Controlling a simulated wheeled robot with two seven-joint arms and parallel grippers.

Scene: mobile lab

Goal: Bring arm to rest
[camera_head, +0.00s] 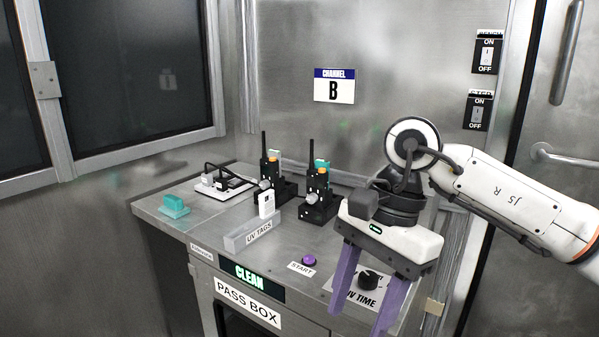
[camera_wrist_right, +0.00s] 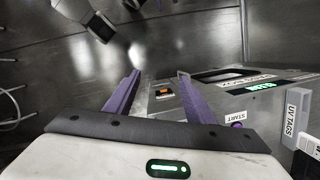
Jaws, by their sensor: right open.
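My right gripper (camera_head: 364,300) comes in from the right and hangs over the front right part of the pass box top. Its two purple fingers point down and are apart, with nothing between them. The fingers also show open and empty in the right wrist view (camera_wrist_right: 158,80). Behind the fingers in the head view is the black UV time knob (camera_head: 369,279), partly framed by them. I cannot tell how far the fingertips are from the panel. My left gripper is in neither view.
The pass box top (camera_head: 215,210) carries two black radios (camera_head: 270,178) (camera_head: 318,195), a UV tags holder (camera_head: 252,236), a teal block (camera_head: 174,206) and a white charger-like item (camera_head: 222,185). A purple start button (camera_head: 309,261) lies left of the gripper. Wall switches (camera_head: 486,55) are at right.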

